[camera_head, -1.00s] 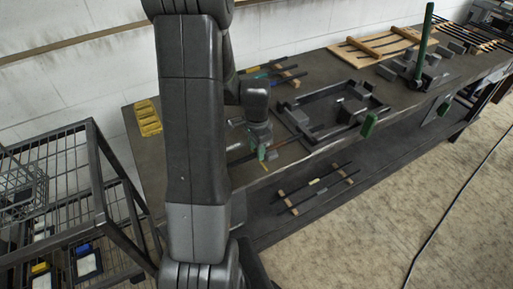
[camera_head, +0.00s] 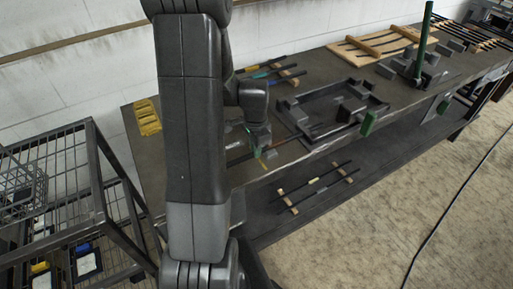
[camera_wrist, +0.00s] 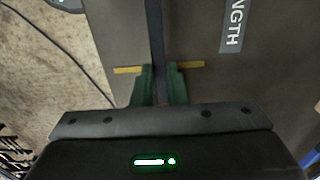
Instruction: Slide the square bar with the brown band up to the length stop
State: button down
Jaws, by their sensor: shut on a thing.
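My gripper (camera_wrist: 160,86) has two green fingers, shut on a narrow dark bar (camera_wrist: 156,35) that runs straight away from it in the wrist view. In the head view my gripper (camera_head: 261,152) is low over the near edge of the bench, partly behind my arm. The bar (camera_head: 280,144) shows there as a thin line on both sides of the fingers, with a brownish stretch to their right. No brown band shows in the wrist view. A label ending in "NGTH" (camera_wrist: 233,25) lies right of the bar. I cannot make out the length stop itself.
A dark rectangular frame with blocks (camera_head: 312,135) stands right of my gripper on the bench (camera_head: 160,178). More bars lie on the lower shelf (camera_head: 315,182).

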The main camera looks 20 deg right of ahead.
aim_at(237, 160)
jog(key=shift+s+a+b, duration=0.15)
jog(key=shift+a+b, duration=0.1)
jog(key=shift+a, duration=1.5)
jog(key=shift+s+a+b, duration=0.15)
jog(key=shift+a+b, duration=0.1)
jog(key=shift+a, duration=1.45)
jog(key=c, duration=1.4)
grip_release()
jog(key=shift+o, duration=0.2)
notch_tip(237, 160, up, 14)
jog(key=shift+f, duration=0.2)
notch_tip(237, 160, down, 14)
jog(key=shift+r, duration=0.1)
jog(key=shift+d+r, duration=0.1)
jog(key=shift+d, duration=0.1)
